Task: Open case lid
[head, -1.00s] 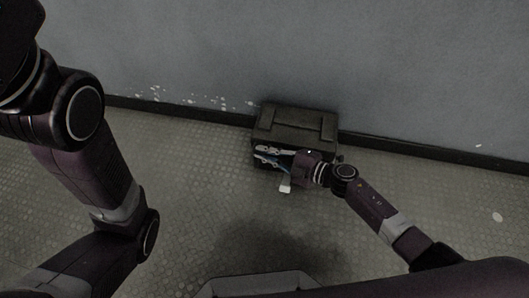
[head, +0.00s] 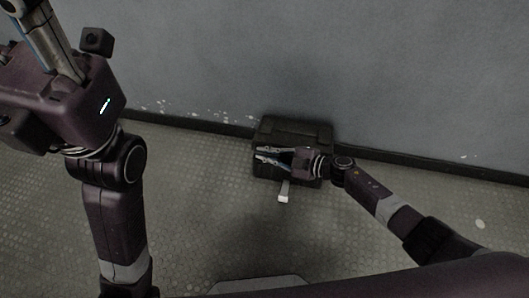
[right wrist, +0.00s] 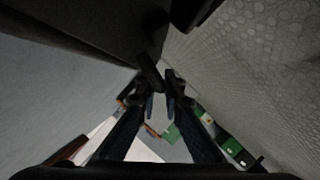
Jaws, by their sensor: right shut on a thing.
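A dark case (head: 295,132) stands on the floor against the wall, and its lid looks closed. In the right wrist view its dark body (right wrist: 85,28) fills the upper left. My right gripper (head: 260,156) is at the front of the case, its fingers pointing left along it. In the right wrist view, the fingertips (right wrist: 165,88) close at a small dark protruding part (right wrist: 150,72) of the case; whether this is a latch or handle is unclear. My left gripper (head: 48,38) is raised at the upper left, far from the case, with its fingertips cut off by the frame edge.
The grey wall (head: 330,55) and its dark skirting (head: 430,168) run behind the case. The textured floor (head: 200,210) is clear to the left and in front. Blurred green and white items (right wrist: 190,133) show behind the fingers in the right wrist view.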

